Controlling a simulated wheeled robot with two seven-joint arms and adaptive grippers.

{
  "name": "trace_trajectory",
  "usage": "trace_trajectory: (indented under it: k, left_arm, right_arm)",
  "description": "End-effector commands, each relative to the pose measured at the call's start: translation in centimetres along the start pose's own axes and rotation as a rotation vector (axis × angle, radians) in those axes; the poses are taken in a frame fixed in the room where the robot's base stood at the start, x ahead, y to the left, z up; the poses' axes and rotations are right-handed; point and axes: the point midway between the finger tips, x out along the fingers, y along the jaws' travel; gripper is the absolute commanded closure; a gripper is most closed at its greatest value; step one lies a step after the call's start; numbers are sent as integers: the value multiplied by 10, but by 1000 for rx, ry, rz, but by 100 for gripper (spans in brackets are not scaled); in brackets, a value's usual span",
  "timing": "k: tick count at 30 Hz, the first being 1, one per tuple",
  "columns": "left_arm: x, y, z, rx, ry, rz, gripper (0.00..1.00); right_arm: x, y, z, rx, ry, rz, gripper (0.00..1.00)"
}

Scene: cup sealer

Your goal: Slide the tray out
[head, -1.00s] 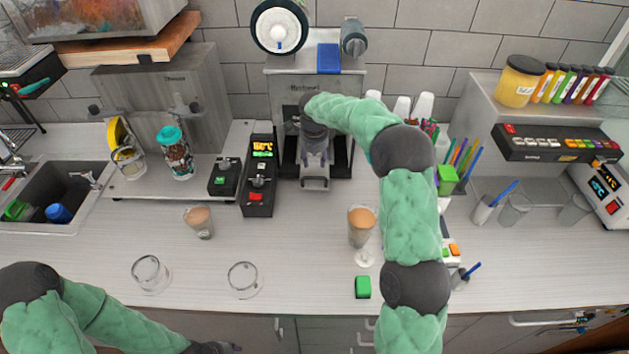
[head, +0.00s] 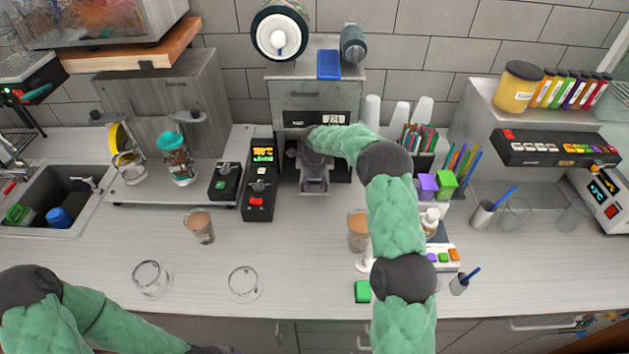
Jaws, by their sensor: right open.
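The cup sealer (head: 300,92) is a grey machine against the back wall with a film roll (head: 281,34) on top. Its tray (head: 314,184) is a grey piece with a front handle, low in the machine's dark opening. My left gripper (head: 215,350) is only partly seen at the bottom edge, low in front of the counter.
A control box (head: 259,190) stands left of the sealer. A filled cup (head: 200,226) stands on the counter at left, another (head: 358,232) beside my right arm. Two empty glasses (head: 151,278) (head: 244,283) stand near the front edge. The counter before the sealer is clear.

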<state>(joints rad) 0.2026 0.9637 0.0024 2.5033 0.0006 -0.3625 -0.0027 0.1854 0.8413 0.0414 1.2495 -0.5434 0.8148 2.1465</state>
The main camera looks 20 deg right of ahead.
Motion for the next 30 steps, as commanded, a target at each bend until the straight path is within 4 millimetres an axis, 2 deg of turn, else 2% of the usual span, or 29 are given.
trace_trajectory:
  k: [5, 9, 10, 20, 25, 30]
  left_arm:
    - [0, 0, 0, 0, 0, 0, 60]
    - [0, 0, 0, 0, 0, 0, 60]
    - [0, 0, 0, 0, 0, 0, 60]
    - [3, -1, 0, 0, 0, 0, 60]
    - [14, -5, 0, 0, 0, 0, 60]
    - [31, -11, -1, 0, 0, 0, 60]
  right_arm:
    - [0, 0, 0, 0, 0, 0, 54]
    - [0, 0, 0, 0, 0, 0, 94]
    - [0, 0, 0, 0, 0, 0, 100]
    - [-1, 3, 0, -1, 0, 0, 100]
    - [-2, 17, 0, -1, 0, 1, 100]
    - [-4, 39, 0, -2, 1, 2, 100]
